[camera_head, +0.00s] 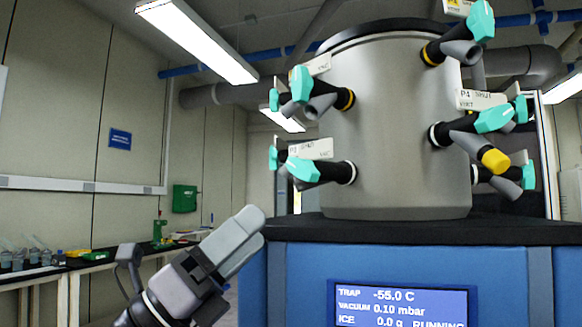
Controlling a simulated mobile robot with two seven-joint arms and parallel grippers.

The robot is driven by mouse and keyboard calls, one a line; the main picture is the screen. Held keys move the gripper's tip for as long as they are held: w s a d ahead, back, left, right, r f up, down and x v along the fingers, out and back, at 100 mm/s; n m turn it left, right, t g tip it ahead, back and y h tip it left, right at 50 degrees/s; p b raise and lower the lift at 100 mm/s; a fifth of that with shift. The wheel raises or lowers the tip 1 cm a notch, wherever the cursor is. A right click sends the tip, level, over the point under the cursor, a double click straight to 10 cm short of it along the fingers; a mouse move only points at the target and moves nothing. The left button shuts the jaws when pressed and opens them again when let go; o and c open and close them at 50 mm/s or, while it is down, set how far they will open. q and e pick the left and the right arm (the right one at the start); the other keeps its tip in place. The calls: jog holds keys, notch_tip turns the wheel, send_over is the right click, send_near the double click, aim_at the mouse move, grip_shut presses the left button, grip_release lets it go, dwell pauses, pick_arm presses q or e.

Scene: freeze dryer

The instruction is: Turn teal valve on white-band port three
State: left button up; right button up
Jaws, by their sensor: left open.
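The grey drum (395,125) of the freeze dryer carries ports with teal valves. At the lower left, a port with a white band (352,172) has a teal valve handle (303,169) and a white tag (311,149); its port number is too small to read. At the right, another white-band port (435,135) has a teal handle (494,119) and a tag reading P4, SHUT (481,99). My left gripper (250,231) is open and empty, below and left of the lower-left valve, apart from it. My right gripper is out of view.
A yellow cap (495,160) is on the P4 branch. The blue cabinet (305,280) with its display (402,306) stands below the drum. A bench (90,262) runs along the left wall.

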pick_arm(q)
jog(key=d+r+m+g+y, duration=0.3)
jog(key=d+r+m+y, duration=0.15)
jog(key=m, duration=0.35)
jog(key=t+y, duration=0.4)
jog(key=y, duration=0.2)
send_near(298, 166)
jog(key=x, duration=0.2)
jog(key=shift+m+h, duration=0.25)
jog(key=shift+m, duration=0.05)
jog(key=p+x, duration=0.2)
jog(key=x, duration=0.4)
jog(key=shift+w+d+f, duration=0.15)
jog(key=shift+w, duration=0.1)
jog(key=c, duration=1.1)
